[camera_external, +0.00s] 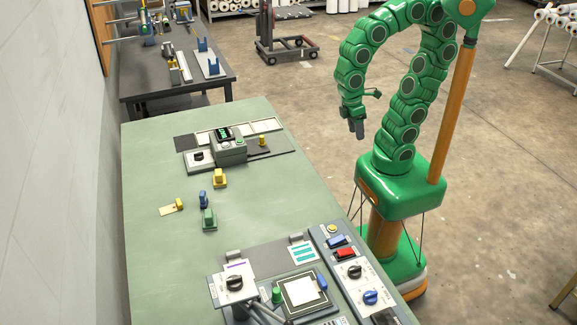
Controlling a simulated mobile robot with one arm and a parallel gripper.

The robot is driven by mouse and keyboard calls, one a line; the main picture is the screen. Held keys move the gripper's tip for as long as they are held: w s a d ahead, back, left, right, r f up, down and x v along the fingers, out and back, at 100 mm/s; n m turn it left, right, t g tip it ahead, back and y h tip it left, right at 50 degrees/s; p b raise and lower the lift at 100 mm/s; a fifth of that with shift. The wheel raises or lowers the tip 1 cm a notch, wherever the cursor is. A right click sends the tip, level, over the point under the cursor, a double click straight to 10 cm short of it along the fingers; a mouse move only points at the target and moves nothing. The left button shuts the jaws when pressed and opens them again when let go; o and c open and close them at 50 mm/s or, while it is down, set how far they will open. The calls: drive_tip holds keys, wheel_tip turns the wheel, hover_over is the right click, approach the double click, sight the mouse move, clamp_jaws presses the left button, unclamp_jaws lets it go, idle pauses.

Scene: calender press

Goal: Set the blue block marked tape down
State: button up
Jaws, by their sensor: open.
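A small upright blue block (203,200) stands on the green table (160,245), left of the middle. I cannot read any marking on it, so I cannot tell if it is the one marked tape. A green block (209,219) stands just in front of it, and a yellow block (220,179) stands behind it to the right. My gripper (356,130) hangs pointing down, beyond the right edge of the table and well away from the blocks. It is open, and nothing shows between its fingers.
A yellow piece on a flat tag (172,208) lies left of the blue block. A grey device with a lit display (229,147) stands at the back. A control panel (354,275) with buttons and knobs fills the front right. Bare tabletop lies between them.

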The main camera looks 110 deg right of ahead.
drive_tip(key=shift+n+h, duration=0.4)
drive_tip(key=shift+h, duration=0.2)
drive_tip(key=shift+s+d+f, duration=0.15)
drive_tip(key=shift+s+d, duration=0.6)
drive_tip(key=shift+s, duration=0.2)
drive_tip(key=shift+s+d+f, duration=0.1)
drive_tip(key=shift+s+d, duration=0.65)
drive_tip(key=shift+s, duration=0.15)
